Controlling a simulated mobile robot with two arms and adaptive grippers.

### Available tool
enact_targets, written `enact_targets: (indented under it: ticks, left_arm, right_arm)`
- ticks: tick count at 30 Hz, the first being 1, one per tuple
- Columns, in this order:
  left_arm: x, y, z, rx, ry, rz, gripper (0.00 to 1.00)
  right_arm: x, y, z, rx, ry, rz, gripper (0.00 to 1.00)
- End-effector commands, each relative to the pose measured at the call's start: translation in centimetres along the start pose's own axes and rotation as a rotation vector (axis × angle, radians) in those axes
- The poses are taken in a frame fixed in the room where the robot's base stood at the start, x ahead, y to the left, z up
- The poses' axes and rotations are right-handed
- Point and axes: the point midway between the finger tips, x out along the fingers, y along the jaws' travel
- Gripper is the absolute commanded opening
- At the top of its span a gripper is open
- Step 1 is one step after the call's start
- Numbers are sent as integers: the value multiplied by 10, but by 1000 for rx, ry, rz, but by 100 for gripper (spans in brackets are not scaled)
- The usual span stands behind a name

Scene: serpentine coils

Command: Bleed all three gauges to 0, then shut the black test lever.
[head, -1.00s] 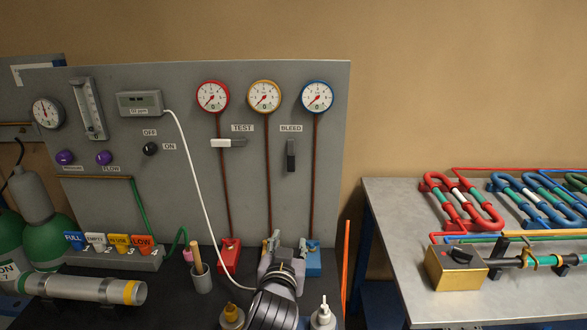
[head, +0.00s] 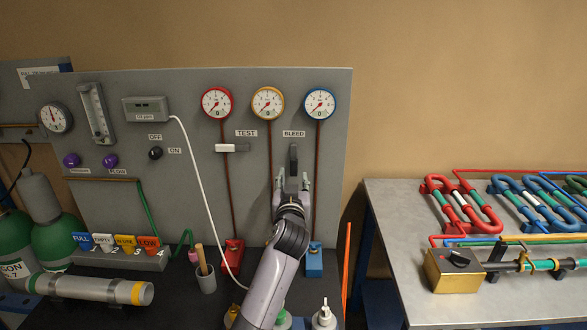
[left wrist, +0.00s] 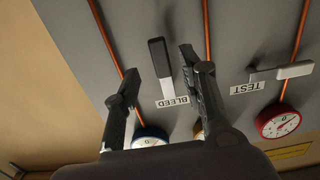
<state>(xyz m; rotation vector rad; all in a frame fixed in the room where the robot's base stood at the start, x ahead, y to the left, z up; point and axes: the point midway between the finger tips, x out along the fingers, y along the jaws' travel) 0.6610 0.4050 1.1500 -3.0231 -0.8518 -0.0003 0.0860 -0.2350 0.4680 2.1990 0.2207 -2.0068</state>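The three gauges, red (head: 217,103), yellow (head: 268,103) and blue (head: 320,103), sit in a row on the grey panel; their needles point down-left, too small to read exactly. Under the BLEED label is a dark-handled lever (head: 293,157), upright; it also shows in the left wrist view (left wrist: 157,56). By the TEST label is a level lever with a white handle (head: 228,148), not black; it also shows in the left wrist view (left wrist: 294,70). My left gripper (head: 291,181) is open, its fingers either side of the bleed lever's line. Contact cannot be told.
Pipes run down from the gauges to red (head: 232,252) and blue (head: 314,263) blocks; my arm hides the middle one. A white cable (head: 199,190) hangs left of the red pipe. A bench with coils (head: 400,228) stands right. Bottles are low in front.

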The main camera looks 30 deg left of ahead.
Motion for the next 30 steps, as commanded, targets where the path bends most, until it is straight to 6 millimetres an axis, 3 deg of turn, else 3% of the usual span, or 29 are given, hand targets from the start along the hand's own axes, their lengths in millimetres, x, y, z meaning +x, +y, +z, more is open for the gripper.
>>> enact_targets:
  ticks: [3, 9, 20, 30]
  left_arm:
    - [20, 0, -2, 2, 0, -1, 38]
    - [37, 0, 0, 1, -1, 0, 38]
    - [41, 0, 1, 0, -1, 0, 38]
    - [40, 0, 1, 0, -1, 0, 16]
  right_arm:
    - [-6, 0, -1, 0, 0, 0, 40]
    - [-9, 0, -1, 0, 0, 0, 40]
    - [-9, 0, -1, 0, 1, 0, 40]
    - [-9, 0, -1, 0, 1, 0, 40]
